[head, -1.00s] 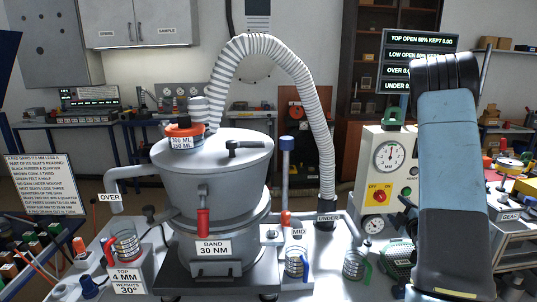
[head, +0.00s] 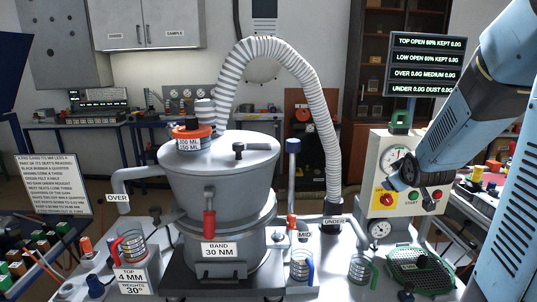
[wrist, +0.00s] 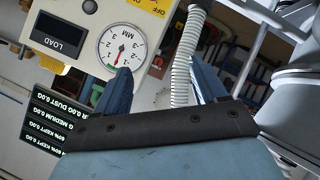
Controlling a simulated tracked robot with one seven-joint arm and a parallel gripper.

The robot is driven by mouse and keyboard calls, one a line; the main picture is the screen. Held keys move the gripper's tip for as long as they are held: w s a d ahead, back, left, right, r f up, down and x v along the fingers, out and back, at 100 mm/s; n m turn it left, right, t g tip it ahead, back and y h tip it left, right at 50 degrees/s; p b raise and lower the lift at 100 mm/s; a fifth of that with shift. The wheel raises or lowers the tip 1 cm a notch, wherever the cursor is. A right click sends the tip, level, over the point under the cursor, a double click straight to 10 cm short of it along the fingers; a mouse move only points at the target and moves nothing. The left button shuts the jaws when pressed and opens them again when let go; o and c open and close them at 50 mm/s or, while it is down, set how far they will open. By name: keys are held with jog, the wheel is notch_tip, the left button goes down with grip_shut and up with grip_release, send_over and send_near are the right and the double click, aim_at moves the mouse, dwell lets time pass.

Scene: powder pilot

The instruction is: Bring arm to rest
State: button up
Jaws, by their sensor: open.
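My blue arm enters from the right in the head view and reaches down to the left. My gripper (head: 404,181) is in front of the cream control box (head: 375,150), beside its dial and red-and-yellow switch. In the wrist view, two blue fingers of my gripper (wrist: 160,82) stand well apart with nothing between them. The dial (wrist: 122,48) marked MM shows beyond the left finger, and the ribbed white hose (wrist: 182,60) shows between the fingers. I cannot tell the exact gap to the box.
A large grey sieve vessel (head: 215,165) stands at the centre of the bench. The ribbed hose (head: 325,120) arches over to its right. Glass jars (head: 301,263) stand at the front. A green mesh tray (head: 420,270) lies below my gripper. A readout screen (head: 424,62) stands above the box.

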jog(key=s+a+r+m+g, duration=0.1)
jog(key=s+a, duration=0.3)
jog(key=s, duration=0.5)
jog(key=s+a+r+m+g+y, duration=0.1)
jog(key=s+a+r+m+g, duration=0.1)
jog(key=s, duration=0.7)
jog(key=s+a+r+m+g+y, duration=0.1)
jog(key=s+a+r+m+g, duration=0.1)
jog(key=s+a, duration=0.6)
notch_tip(320, 180, up, 3)
jog(key=shift+s+a+f+g, duration=0.15)
jog(key=shift+s+a+g, duration=0.1)
jog(key=shift+s+g, duration=0.35)
